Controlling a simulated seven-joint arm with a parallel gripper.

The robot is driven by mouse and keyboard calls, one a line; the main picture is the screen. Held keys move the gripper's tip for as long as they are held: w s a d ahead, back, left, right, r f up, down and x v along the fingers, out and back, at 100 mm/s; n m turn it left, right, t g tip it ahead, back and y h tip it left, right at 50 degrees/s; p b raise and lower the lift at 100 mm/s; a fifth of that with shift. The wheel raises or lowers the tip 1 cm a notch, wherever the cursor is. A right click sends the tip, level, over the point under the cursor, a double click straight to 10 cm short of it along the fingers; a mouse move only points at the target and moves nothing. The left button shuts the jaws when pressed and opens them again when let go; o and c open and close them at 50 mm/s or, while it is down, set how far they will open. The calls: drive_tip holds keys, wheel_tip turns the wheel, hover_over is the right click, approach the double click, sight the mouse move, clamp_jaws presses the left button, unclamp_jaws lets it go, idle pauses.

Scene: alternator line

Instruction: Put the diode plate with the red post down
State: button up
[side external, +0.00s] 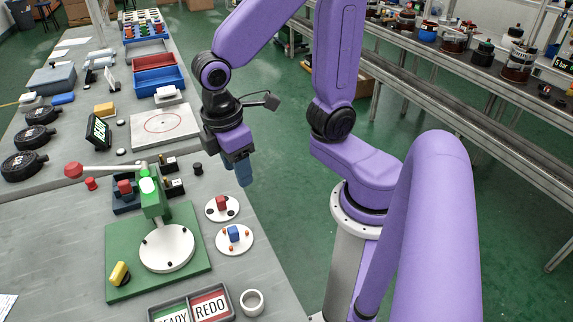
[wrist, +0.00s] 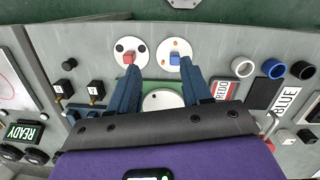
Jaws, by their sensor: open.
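The diode plate with the red post (side external: 222,208) is a white disc lying flat on the grey bench; in the wrist view its red post (wrist: 130,57) shows near the left finger. The plate with the blue post (side external: 234,239) lies just beside it, apart from the gripper. My gripper (side external: 242,176) is open and empty above the bench's edge, apart from both plates. In the wrist view its two blue fingers (wrist: 160,85) are spread wide. The green press fixture (side external: 115,240) with a white round seat (side external: 166,250) stands left of the plates, partly hidden behind the fingers in the wrist view.
A tray marked READY and REDO (side external: 211,305) and a white ring (side external: 251,302) are at the front. A dark blue holder (side external: 118,207) with a red block is behind the fixture. A white board with a red circle (side external: 165,125) lies further back. The bench edge is close to the plates.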

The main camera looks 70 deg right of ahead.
drive_tip(key=s+d+n+y, duration=0.1)
drive_tip(key=s+d, duration=0.1)
drive_tip(key=s, duration=0.7)
drive_tip(key=shift+s+d+r+t+y, duration=0.15)
drive_tip(key=shift+d+r+t+y, duration=0.15)
drive_tip(key=shift+d+y, duration=0.1)
idle(1.7)
